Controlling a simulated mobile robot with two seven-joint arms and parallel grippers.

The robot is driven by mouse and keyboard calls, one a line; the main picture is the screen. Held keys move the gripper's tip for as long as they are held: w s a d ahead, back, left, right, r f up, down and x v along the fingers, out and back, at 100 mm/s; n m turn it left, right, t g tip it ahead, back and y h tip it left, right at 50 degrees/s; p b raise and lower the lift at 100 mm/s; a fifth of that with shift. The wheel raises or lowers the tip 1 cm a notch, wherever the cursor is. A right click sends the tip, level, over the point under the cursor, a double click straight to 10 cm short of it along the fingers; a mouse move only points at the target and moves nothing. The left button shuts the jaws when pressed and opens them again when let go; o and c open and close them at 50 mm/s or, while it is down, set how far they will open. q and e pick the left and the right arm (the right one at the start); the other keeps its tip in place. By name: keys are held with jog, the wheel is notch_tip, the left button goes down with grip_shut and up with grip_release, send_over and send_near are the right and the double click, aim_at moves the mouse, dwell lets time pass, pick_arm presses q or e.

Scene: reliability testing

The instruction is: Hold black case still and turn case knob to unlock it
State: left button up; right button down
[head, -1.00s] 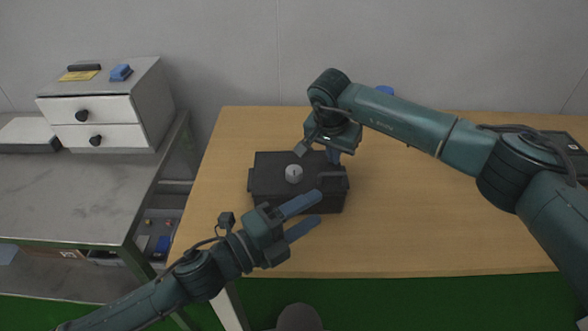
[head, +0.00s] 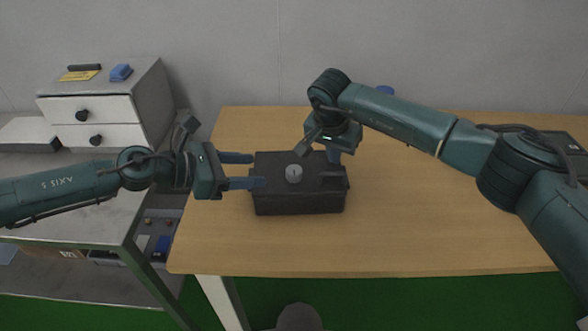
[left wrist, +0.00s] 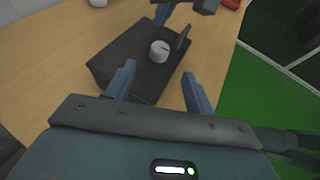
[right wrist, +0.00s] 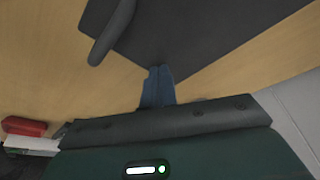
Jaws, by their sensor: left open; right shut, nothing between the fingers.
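The black case (head: 300,203) stands on the wooden table, with a round grey knob (head: 294,173) on its top and a dark handle (head: 332,177) near its right end. My left gripper (head: 256,171) is open at the case's left end, fingers pointing right toward the knob. In the left wrist view, the case (left wrist: 125,52) and knob (left wrist: 159,50) lie ahead of the spread fingers. My right gripper (head: 334,157) is shut and empty at the case's back right edge. In the right wrist view, its closed fingertips (right wrist: 160,72) are by the case edge (right wrist: 185,45); contact is unclear.
A white drawer unit (head: 105,110) stands on a grey bench at left, with a blue item (head: 121,72) on top.

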aim_at(292, 170)
pick_arm(q)
jog(key=x, duration=1.1)
jog(key=shift+d, duration=0.15)
jog(key=shift+r, duration=0.1)
jog(key=c, duration=1)
jog(key=shift+o, duration=0.2)
